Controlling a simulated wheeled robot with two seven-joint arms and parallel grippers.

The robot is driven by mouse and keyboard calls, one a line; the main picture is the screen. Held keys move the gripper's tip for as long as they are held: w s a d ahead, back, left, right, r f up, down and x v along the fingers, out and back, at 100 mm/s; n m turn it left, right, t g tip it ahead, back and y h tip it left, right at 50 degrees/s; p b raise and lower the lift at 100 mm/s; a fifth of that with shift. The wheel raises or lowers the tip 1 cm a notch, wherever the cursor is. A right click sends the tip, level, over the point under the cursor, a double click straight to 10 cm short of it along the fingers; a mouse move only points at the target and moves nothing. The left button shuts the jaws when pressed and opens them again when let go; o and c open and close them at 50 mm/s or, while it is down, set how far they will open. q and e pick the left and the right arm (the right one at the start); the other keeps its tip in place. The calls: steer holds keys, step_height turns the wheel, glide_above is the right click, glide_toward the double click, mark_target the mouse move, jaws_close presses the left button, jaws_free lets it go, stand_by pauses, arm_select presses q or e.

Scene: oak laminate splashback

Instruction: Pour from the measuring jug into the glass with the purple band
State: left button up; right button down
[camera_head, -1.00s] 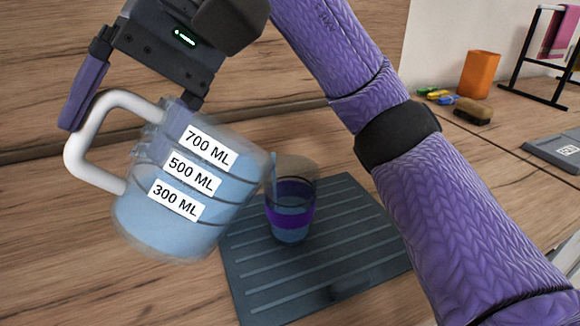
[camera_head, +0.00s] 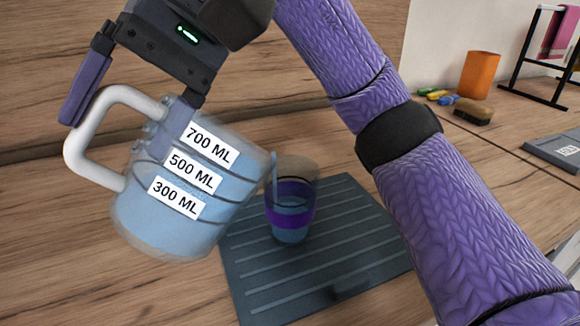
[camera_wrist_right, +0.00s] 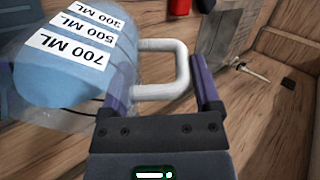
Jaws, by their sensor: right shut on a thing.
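The clear measuring jug (camera_head: 170,222) holds blue liquid and has labels reading 700, 500 and 300 ML. It is held up and tilted to the right, its lip just above and left of the glass. My right gripper (camera_head: 135,100) is shut on its white handle, which also shows between the fingers in the right wrist view (camera_wrist_right: 180,65). The glass with the purple band (camera_head: 290,215) stands upright on the ribbed dark mat (camera_head: 330,265), with blue liquid inside. A thin blue stream runs from the jug's lip into the glass. My left gripper is out of view.
An orange cup (camera_head: 479,75), a brush (camera_head: 473,112) and several small coloured items stand at the back right. A black rack (camera_head: 535,60) with a pink cloth and a grey scale-like slab (camera_head: 555,148) are further right. My right arm crosses above the mat's right side.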

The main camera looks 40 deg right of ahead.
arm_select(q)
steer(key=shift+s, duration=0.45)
arm_select(e)
steer(key=shift+r, duration=0.1)
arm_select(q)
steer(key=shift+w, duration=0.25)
arm_select(e)
steer(key=shift+d, duration=0.1)
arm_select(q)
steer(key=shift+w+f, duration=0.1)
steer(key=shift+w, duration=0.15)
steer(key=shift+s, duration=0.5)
arm_select(e)
steer(key=shift+r, duration=0.15)
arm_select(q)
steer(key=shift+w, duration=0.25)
arm_select(e)
steer(key=shift+d, duration=0.1)
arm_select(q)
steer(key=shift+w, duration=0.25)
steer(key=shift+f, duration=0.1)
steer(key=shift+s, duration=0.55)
arm_select(e)
steer(key=shift+r+y, duration=0.1)
steer(key=shift+y, duration=0.2)
